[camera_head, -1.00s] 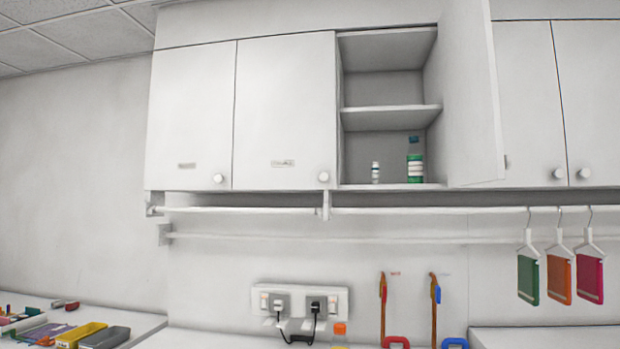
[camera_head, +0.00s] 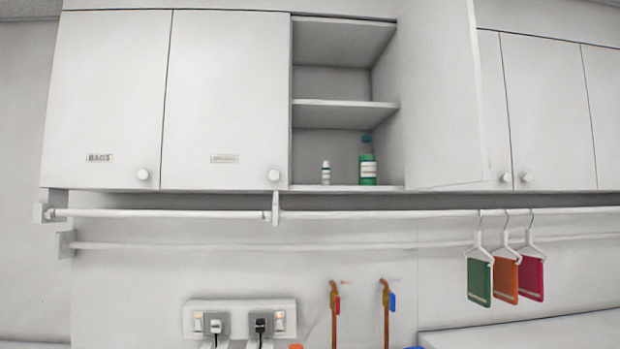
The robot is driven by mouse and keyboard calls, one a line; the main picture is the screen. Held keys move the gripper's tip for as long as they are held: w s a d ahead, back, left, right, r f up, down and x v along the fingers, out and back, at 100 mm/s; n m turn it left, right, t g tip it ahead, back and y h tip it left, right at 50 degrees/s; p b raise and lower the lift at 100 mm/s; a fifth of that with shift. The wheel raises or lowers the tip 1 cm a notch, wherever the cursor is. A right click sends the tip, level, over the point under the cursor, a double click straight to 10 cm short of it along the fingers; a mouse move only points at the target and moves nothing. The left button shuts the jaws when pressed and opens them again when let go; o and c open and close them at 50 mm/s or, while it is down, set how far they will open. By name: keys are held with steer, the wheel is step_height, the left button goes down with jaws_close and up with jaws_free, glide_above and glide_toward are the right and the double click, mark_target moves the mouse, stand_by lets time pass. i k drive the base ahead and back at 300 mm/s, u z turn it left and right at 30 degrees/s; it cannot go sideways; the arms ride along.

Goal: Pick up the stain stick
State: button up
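The wall cabinet has one open compartment, and on its bottom shelf (camera_head: 345,188) stand two items. A small white bottle or stick with a dark band (camera_head: 325,173) is on the left; it may be the stain stick, but its label is too small to read. A green bottle with a blue cap (camera_head: 367,165) stands upright to its right, a little apart. My gripper is not in view.
The open cabinet door (camera_head: 443,100) sticks out right of the compartment. Two rails (camera_head: 170,213) run below the cabinets. Green, orange and pink items (camera_head: 505,280) hang on hangers at the right. A double socket (camera_head: 238,322) with plugs is on the wall below.

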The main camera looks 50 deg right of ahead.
mark_target(327, 167)
steer(key=z, duration=0.5)
steer(key=i, duration=0.7)
steer(key=z, duration=0.7)
